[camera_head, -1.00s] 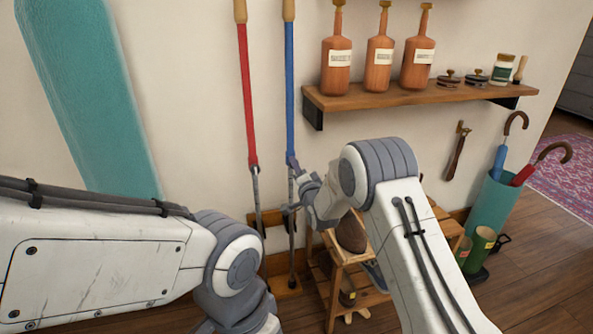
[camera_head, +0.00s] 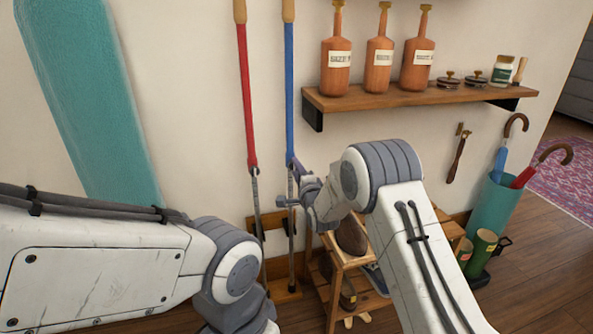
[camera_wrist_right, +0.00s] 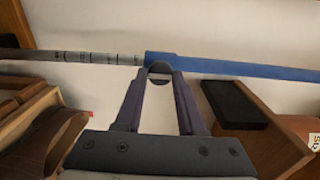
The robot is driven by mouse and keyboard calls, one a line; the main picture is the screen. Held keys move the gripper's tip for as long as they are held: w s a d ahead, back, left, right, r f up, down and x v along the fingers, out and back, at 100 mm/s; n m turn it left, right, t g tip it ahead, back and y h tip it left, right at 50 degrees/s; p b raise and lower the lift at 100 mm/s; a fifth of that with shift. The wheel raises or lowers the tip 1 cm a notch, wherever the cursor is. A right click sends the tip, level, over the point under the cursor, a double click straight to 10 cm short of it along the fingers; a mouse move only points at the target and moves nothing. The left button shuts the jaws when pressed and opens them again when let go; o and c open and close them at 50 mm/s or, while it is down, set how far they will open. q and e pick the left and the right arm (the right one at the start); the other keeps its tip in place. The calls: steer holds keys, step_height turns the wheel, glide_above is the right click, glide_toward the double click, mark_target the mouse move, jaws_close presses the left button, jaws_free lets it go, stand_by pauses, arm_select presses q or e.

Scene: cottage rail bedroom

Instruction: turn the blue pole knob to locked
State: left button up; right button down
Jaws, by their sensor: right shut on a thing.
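The blue pole (camera_head: 289,90) stands upright against the wall, with a grey marked lower section. In the right wrist view the blue pole (camera_wrist_right: 230,67) runs across the picture and meets its grey section at the left. My right gripper (camera_head: 297,168) is at this joint, shut on the knob (camera_wrist_right: 160,68) there. The fingers hide part of the knob, and I cannot read which way it is set. My left arm shows at the lower left, but its gripper is out of view.
A red pole (camera_head: 246,95) stands close to the left. A wall shelf (camera_head: 400,98) with bottles and jars is at the upper right. A small wooden stand (camera_head: 333,290) is below my right arm. An umbrella holder (camera_head: 494,218) stands farther right.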

steer(key=c, duration=0.5)
jaws_free()
steer(key=p+v, duration=0.1)
steer(key=v, duration=0.9)
steer(key=shift+s, duration=0.25)
